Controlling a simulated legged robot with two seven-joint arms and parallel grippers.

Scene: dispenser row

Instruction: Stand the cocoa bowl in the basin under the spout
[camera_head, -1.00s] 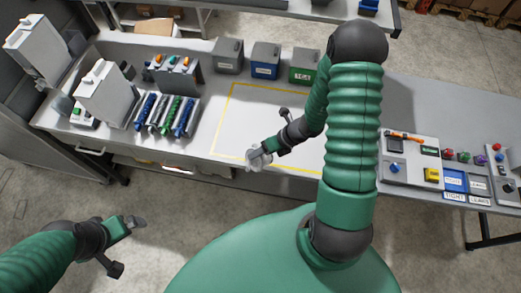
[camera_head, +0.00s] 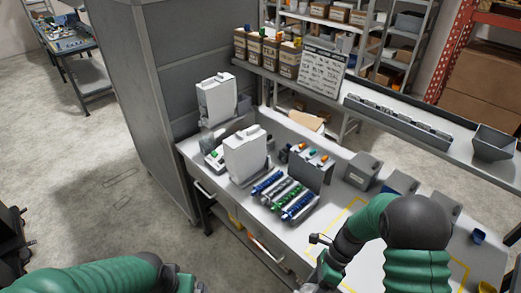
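I cannot pick out a cocoa bowl, a basin or a spout for certain. A small blue cup-like thing (camera_head: 478,236) is on the bench at the right, beyond my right arm. Two white upright machines (camera_head: 245,153) (camera_head: 217,98) stand at the bench's left end. My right gripper (camera_head: 322,276) is over the bench's front edge near the yellow outline, small and partly cut by the lower picture edge; I see nothing clearly in it. My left gripper (camera_head: 186,284) is at the bottom edge, away from the bench, its fingers mostly cut off.
A rack of blue and green tubes (camera_head: 285,194) lies before the white machines. Grey bins (camera_head: 362,170) line the bench's back. A tall grey cabinet (camera_head: 165,90) stands left of the bench. A rear shelf holds cardboard boxes (camera_head: 270,55), a written sign (camera_head: 322,68) and a grey hopper (camera_head: 493,142).

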